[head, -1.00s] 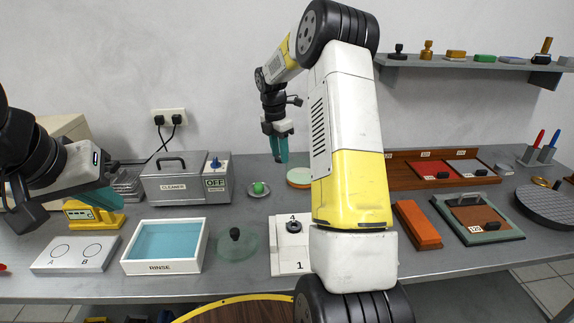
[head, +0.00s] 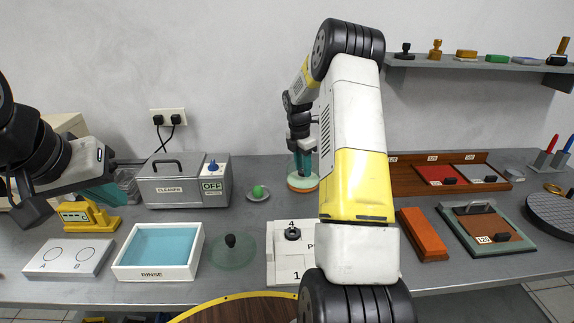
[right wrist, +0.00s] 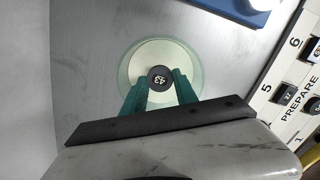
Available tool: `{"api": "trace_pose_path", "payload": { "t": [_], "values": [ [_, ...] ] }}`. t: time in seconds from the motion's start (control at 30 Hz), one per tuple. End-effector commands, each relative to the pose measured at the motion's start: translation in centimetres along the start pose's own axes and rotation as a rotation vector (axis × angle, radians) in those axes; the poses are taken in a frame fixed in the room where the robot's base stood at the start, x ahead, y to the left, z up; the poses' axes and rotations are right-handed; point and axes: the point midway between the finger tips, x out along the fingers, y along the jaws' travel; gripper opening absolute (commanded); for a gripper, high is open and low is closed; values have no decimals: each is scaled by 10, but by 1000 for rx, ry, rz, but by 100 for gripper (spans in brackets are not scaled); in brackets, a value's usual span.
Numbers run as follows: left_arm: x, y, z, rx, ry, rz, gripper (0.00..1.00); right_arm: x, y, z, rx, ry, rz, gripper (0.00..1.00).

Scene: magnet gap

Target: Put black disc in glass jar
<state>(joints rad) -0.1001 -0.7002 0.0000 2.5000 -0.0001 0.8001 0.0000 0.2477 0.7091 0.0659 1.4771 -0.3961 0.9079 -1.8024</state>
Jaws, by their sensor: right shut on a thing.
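My right gripper (head: 303,178) is lowered over the round glass jar (head: 292,187) at the back middle of the bench. In the right wrist view my right gripper (right wrist: 160,82) is shut on a black disc (right wrist: 160,78) marked 43. The disc appears above the pale round inside of the glass jar (right wrist: 128,72); I cannot tell whether it touches the bottom. The disc is not distinguishable in the head view. My left gripper (head: 105,196) hangs over the left side near the yellow device, its fingertips not clearly seen.
A glass lid with a black knob (head: 232,260) lies in front. A white numbered board (head: 288,270) carries a black piece.

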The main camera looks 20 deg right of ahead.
Motion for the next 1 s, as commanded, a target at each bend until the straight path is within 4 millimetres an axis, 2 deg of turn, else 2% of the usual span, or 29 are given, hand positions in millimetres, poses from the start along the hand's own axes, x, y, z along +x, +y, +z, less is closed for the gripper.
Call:
{"api": "trace_pose_path", "payload": {
  "t": [0.1, 0.47, 0.5, 0.6, 0.87, 1.0],
  "values": [
    [0, 0, 0, 0, 0, 0, 0, 17, 0, -3, -1, 1, -2, 0],
    [0, 0, 0, 0, 0, 0, 0, 21, 0, -3, 0, 0, -1, 0],
    [0, 0, 0, 0, 0, 0, 0, 22, 0, -3, 0, 0, -1, 39],
    [0, 0, 0, 0, 0, 0, 0, 21, 0, -3, 0, 0, -1, 56],
    [0, 0, 0, 0, 0, 0, 0, 21, 0, -3, 0, 0, -1, 56],
    [0, 0, 0, 0, 0, 0, 0, 15, 0, -2, 0, 0, 2, 56]
  ]
}}
